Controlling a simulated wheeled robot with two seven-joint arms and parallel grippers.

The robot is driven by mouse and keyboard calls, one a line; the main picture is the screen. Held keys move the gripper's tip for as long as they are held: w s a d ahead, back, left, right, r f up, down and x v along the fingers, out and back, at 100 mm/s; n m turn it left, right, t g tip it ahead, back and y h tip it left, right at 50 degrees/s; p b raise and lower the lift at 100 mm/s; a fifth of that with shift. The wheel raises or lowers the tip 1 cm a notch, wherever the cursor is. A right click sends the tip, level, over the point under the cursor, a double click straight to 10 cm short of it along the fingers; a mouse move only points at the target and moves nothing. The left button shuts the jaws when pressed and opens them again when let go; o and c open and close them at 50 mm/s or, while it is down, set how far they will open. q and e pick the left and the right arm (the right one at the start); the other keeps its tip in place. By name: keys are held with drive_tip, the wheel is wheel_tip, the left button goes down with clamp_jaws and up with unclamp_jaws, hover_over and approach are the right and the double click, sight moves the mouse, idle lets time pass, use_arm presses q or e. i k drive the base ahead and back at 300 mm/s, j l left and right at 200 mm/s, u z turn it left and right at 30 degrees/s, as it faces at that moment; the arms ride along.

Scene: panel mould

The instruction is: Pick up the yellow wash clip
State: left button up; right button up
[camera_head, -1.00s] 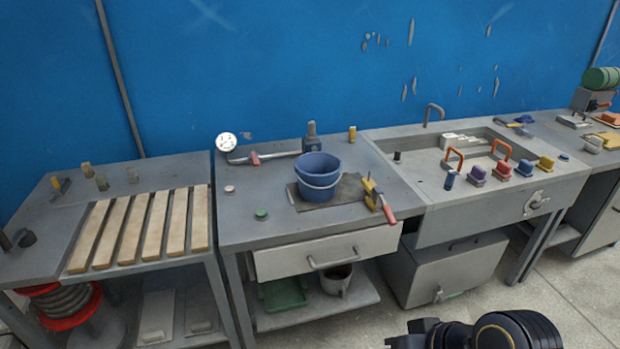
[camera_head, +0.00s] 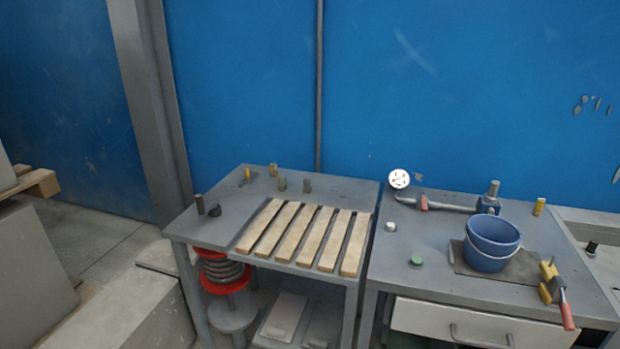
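Several small yellow things show, and I cannot tell for sure which is the wash clip. A thin yellow piece (camera_head: 247,175) stands at the back left of the left table, with a yellowish block (camera_head: 272,169) beside it. Another small yellow piece (camera_head: 539,206) stands upright at the back of the right table. A yellow tool with a red handle (camera_head: 548,276) lies at that table's right, near the blue bucket. Neither of my grippers is in view.
The left table (camera_head: 218,226) bears wooden slats (camera_head: 302,235) and dark posts. The right table (camera_head: 400,259) holds a blue bucket (camera_head: 487,257), a round white gauge (camera_head: 399,179) and a green puck (camera_head: 416,261). Concrete blocks (camera_head: 130,320) and a pallet (camera_head: 38,183) stand at left.

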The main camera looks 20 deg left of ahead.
sight(273, 172)
drive_tip(key=i+j+u, duration=0.1)
drive_tip(key=u, duration=0.3)
drive_tip(key=i+j+u, duration=0.1)
drive_tip(key=u, duration=0.25)
